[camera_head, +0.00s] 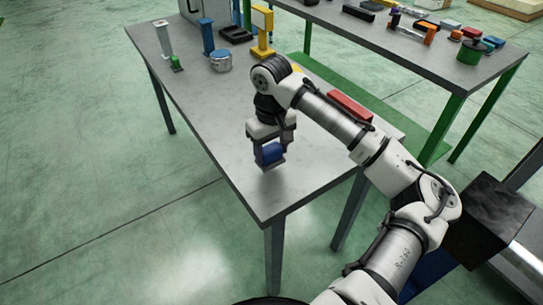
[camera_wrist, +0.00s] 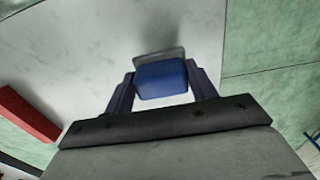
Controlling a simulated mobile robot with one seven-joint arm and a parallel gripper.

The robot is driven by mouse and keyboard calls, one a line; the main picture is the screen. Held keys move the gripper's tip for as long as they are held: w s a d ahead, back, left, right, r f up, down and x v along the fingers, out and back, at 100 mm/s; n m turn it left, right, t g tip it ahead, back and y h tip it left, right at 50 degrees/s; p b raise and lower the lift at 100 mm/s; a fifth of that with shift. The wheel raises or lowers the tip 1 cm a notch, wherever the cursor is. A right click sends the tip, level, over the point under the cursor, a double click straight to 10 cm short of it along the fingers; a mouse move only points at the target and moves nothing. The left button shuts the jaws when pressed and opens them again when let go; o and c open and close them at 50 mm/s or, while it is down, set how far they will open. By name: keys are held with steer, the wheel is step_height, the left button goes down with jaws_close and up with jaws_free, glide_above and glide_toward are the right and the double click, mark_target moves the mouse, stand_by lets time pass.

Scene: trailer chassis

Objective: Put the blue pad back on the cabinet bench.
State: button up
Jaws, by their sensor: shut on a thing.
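The blue pad (camera_head: 270,153) is a small blue block between the fingers of my gripper (camera_head: 269,158), over the near part of a grey-topped table (camera_head: 225,120). In the wrist view the blue pad (camera_wrist: 162,80) sits between the two dark fingers of my gripper (camera_wrist: 160,88), which is shut on it. A grey strip shows just beyond the pad in the wrist view. I cannot tell whether the pad touches the tabletop. Which table is the cabinet bench is not clear from the frames.
A red block (camera_head: 350,107) lies right of my gripper, partly behind my arm. A silver round can (camera_head: 220,60), blue post (camera_head: 207,38) and yellow bracket (camera_head: 262,30) stand farther back. A green-legged table (camera_head: 400,38) with several parts stands behind. The near-left tabletop is clear.

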mark_target(272, 158)
steer(key=shift+f, duration=1.6)
steer(key=shift+f, duration=0.1)
steer(key=o, duration=1)
steer(key=shift+c, duration=0.2)
step_height(272, 158, up, 12)
steer(key=shift+r+b, duration=0.15)
steer(key=shift+b, duration=0.6)
